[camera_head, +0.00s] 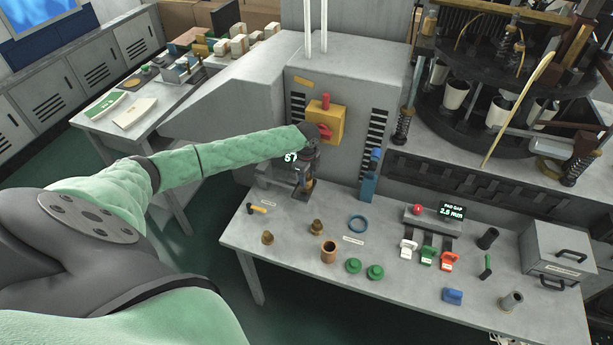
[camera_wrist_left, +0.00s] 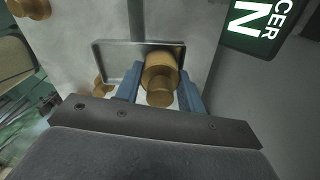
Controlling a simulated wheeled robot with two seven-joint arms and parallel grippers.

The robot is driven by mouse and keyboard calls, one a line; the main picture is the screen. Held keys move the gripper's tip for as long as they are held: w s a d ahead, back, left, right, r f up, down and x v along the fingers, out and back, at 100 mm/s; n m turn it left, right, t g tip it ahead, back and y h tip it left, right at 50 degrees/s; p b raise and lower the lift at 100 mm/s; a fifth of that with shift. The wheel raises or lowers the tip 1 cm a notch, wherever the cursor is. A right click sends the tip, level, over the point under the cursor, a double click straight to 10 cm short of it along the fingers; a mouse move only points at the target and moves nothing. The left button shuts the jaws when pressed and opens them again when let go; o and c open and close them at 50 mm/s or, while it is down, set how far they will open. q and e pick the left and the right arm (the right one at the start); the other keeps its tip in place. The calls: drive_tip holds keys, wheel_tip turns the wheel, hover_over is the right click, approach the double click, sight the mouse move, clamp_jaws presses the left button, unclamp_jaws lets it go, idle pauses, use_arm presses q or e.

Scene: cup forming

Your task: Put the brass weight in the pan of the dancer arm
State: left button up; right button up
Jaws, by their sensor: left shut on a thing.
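I cannot tell whether the weight touches the pan floor. My right gripper is not in view.
A blue bottle (camera_head: 369,183) stands right of the gripper. A yellow switch box (camera_head: 325,122) is on the machine behind.

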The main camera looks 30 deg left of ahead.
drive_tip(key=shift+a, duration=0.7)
